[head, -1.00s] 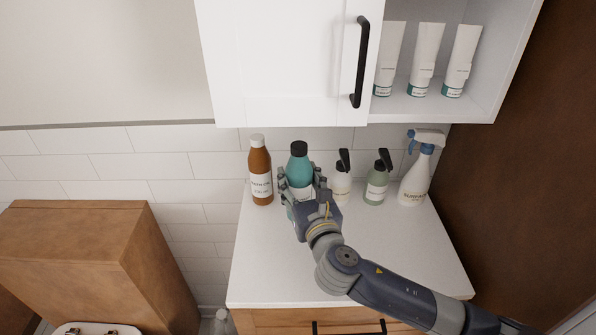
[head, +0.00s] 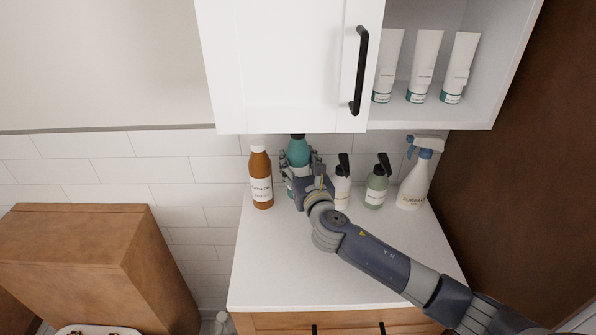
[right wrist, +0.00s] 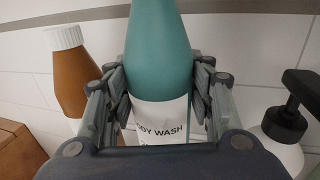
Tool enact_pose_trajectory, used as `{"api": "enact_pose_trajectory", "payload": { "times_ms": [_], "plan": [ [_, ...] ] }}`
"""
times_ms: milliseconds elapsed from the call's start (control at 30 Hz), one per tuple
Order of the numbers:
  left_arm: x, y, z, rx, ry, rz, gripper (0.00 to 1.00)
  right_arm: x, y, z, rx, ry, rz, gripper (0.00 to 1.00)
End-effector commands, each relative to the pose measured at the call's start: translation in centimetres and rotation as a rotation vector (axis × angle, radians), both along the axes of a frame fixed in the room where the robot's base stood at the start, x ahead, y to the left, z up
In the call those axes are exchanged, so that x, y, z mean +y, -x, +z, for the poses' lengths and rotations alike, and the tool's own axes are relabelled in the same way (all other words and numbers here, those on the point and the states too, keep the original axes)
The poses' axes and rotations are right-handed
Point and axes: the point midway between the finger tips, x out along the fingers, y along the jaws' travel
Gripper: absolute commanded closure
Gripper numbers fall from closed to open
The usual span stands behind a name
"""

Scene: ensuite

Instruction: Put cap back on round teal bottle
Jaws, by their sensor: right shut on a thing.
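The round teal bottle (head: 298,152) is upright at the back of the white counter, just under the wall cabinet. A dark cap (head: 298,136) shows on its top in the head view, partly hidden by the cabinet's lower edge. My right gripper (head: 299,166) is shut on the bottle, a finger on each side. In the right wrist view the bottle (right wrist: 160,50) stands between the fingers, its white "body wash" label facing me and its top out of frame. I cannot tell whether its base touches the counter. My left gripper is not in view.
A brown bottle (head: 261,175) with a white cap stands close on the left. A white pump bottle (head: 341,191), a green pump bottle (head: 376,187) and a spray bottle (head: 414,184) stand on the right. The cabinet (head: 285,80) overhangs. The counter's front (head: 290,270) is clear.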

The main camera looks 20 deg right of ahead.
Motion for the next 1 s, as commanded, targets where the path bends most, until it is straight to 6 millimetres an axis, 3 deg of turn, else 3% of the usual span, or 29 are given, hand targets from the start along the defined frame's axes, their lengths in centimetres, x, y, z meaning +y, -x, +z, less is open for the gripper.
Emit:
{"api": "enact_pose_trajectory", "payload": {
  "times_ms": [200,633,667,733,1000],
  "plan": [
    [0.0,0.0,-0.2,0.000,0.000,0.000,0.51,0.0,0.0,-2.8,0.001,0.000,-0.001,1.00],
    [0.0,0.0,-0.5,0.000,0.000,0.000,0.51,0.0,0.0,-3.5,0.000,0.001,0.000,1.00],
    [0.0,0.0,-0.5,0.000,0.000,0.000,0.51,0.0,0.1,-3.7,0.004,0.001,0.000,0.49],
    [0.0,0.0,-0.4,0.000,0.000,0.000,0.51,0.0,0.1,-3.6,0.004,0.001,0.000,0.33],
    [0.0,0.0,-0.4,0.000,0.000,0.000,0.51,0.0,0.1,-3.6,0.004,0.001,0.000,0.31]
  ]
}}
